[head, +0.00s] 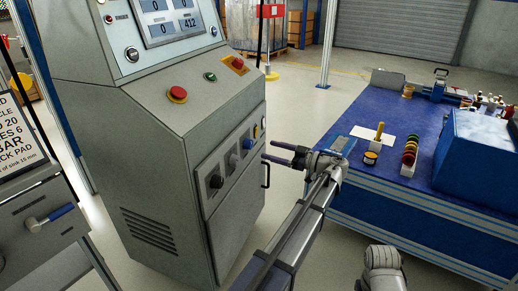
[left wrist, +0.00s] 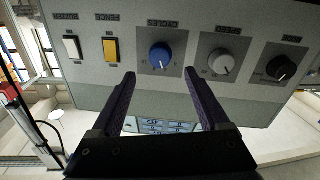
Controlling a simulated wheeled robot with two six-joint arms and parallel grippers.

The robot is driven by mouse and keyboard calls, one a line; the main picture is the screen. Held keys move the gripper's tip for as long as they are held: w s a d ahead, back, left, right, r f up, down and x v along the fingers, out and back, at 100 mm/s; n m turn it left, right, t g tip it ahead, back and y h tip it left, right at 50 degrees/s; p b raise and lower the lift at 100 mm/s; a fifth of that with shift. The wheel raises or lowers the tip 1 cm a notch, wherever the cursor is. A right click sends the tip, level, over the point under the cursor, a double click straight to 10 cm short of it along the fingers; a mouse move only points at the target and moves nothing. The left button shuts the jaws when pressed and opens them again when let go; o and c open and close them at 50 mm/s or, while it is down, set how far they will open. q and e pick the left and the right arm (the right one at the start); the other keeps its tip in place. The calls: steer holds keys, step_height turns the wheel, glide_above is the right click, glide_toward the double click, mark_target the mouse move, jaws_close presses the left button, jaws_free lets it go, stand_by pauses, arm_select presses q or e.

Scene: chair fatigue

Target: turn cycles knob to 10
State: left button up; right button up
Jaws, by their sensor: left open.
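The blue cycles knob (left wrist: 160,55) sits on a square dark plate on the grey panel, with a pale pointer mark. In the head view the cycles knob (head: 248,143) is small, third in a row on the sloped cabinet's side. My left gripper (head: 267,152) is open and empty in front of that panel. In the left wrist view its fingers (left wrist: 159,73) are spread either side of the knob, with their tips just below it in the picture and apart from it. The dial numbers are too small to read. My right gripper is not in view.
Beside the blue knob are a grey speed knob (left wrist: 222,63), a black knob (left wrist: 282,68), a yellow switch (left wrist: 111,49) and a white switch (left wrist: 72,46). A red button (head: 177,94) is on the cabinet top. A blue workbench (head: 355,193) stands to the right.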

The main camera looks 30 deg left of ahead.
mark_target(252, 145)
arm_select(q)
steer(key=a, duration=0.7)
steer(key=shift+s, duration=0.15)
jaws_close()
stand_by(0.5)
